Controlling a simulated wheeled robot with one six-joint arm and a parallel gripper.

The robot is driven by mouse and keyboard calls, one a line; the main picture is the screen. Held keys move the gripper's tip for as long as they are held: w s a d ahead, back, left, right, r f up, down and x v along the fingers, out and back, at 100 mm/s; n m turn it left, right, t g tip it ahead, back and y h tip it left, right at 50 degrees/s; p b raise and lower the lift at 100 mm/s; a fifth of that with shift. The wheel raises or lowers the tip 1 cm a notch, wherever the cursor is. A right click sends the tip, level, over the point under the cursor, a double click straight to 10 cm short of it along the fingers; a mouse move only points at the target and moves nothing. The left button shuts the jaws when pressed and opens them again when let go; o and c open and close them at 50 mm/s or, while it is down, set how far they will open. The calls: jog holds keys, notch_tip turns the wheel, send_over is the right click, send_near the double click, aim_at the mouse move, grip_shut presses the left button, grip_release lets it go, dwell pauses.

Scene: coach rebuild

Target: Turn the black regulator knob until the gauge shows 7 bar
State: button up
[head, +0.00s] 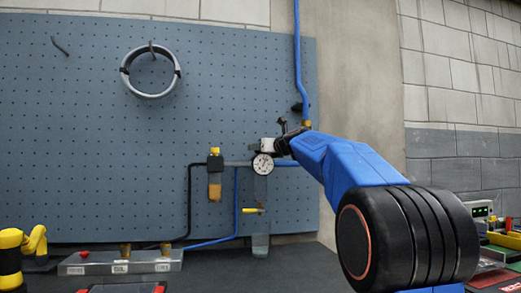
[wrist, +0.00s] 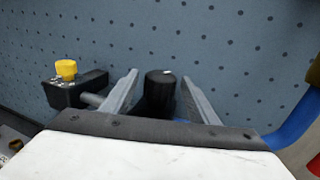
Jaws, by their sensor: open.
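The black regulator knob (wrist: 160,92) stands between the two fingers of my gripper (wrist: 160,90) in the wrist view. The fingers are open, one on each side of the knob, with a gap showing on both sides. In the head view my gripper (head: 279,143) is at the regulator, and the knob is hard to make out there. The round white gauge (head: 263,164) hangs just below my gripper. Its needle is too small to read. The gauge is not visible in the wrist view.
A yellow-topped filter unit (head: 215,175) sits left of the gauge, also in the wrist view (wrist: 66,70). Blue hose (head: 298,60) runs down on the right. A hose ring (head: 150,95) hangs on the pegboard (head: 80,120).

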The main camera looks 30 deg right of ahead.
jog(key=s, duration=1.6)
jog(key=shift+s+a, duration=0.15)
jog(key=shift+s, duration=0.05)
